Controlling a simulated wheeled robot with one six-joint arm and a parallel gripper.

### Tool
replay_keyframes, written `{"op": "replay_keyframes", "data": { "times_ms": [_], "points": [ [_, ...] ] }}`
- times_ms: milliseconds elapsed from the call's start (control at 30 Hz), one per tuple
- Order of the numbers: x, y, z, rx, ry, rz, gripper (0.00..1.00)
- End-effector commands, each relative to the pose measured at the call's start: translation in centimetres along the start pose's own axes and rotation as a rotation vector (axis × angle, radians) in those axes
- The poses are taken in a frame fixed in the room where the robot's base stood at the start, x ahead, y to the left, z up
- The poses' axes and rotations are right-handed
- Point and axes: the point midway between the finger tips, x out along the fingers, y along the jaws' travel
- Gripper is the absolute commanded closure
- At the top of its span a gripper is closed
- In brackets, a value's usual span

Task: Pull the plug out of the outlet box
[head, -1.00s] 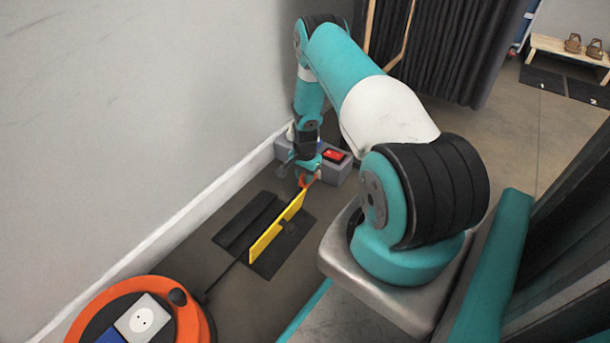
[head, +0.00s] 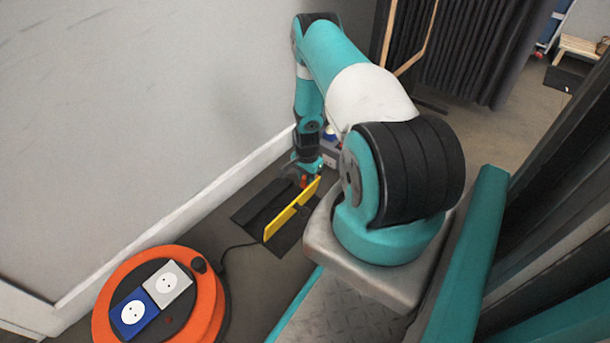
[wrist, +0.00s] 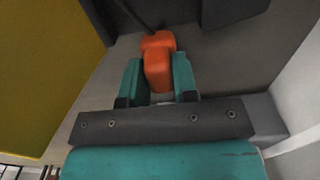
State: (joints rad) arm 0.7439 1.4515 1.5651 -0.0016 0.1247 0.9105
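The orange plug (wrist: 158,62) sits between the two teal fingers of my gripper (wrist: 160,78) in the wrist view, with both fingers against its sides. Its dark cable (wrist: 138,16) runs away at the top. No outlet face shows against the plug there. In the head view my gripper (head: 305,180) is low near the wall, and only a bit of orange shows at it. The grey outlet box (head: 330,157) stands on the floor behind my arm, mostly hidden by it; its sockets cannot be seen.
A yellow upright panel (head: 290,212) stands on a dark mat (head: 252,212) close to my gripper. An orange cable reel (head: 205,310) with blue and grey sockets lies front left, its black cable (head: 235,246) on the floor. The wall is at left; a dark curtain (head: 470,50) hangs behind.

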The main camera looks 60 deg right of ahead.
Motion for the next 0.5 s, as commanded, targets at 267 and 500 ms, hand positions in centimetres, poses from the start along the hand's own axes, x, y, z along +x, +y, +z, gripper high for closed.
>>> {"op": "replay_keyframes", "data": {
  "times_ms": [267,500],
  "points": [
    [0.0,-0.1,0.0,-0.002,0.001,0.0,0.49],
    [-1.3,-0.1,0.0,-0.002,0.002,0.0,0.49]
  ]
}}
